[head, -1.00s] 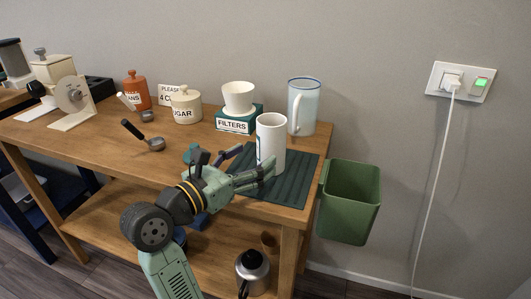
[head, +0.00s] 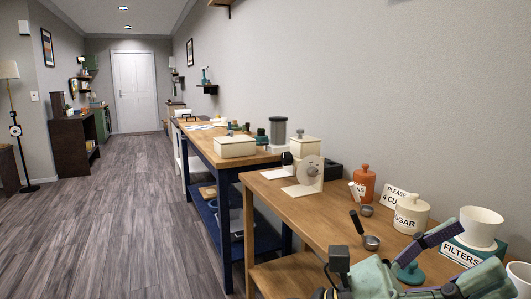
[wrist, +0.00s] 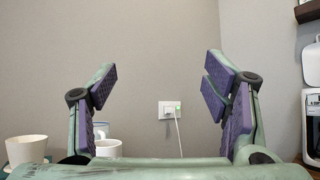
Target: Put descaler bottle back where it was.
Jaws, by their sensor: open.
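I cannot make out the descaler bottle for certain in any view. A small teal item (head: 205,76) on a far wall shelf is too small to identify. In the head view, part of my green gripper shows at the lower right, over the front of the wooden table (head: 305,210).
The wooden table holds an orange canister (head: 365,184), a sugar jar (head: 411,212), a scoop (head: 370,241), and a white dripper (head: 481,226) on the filters box (head: 462,251). A blue table (head: 228,160) with a cream box (head: 235,146) stands beyond. Floor (head: 110,220) is clear at left.

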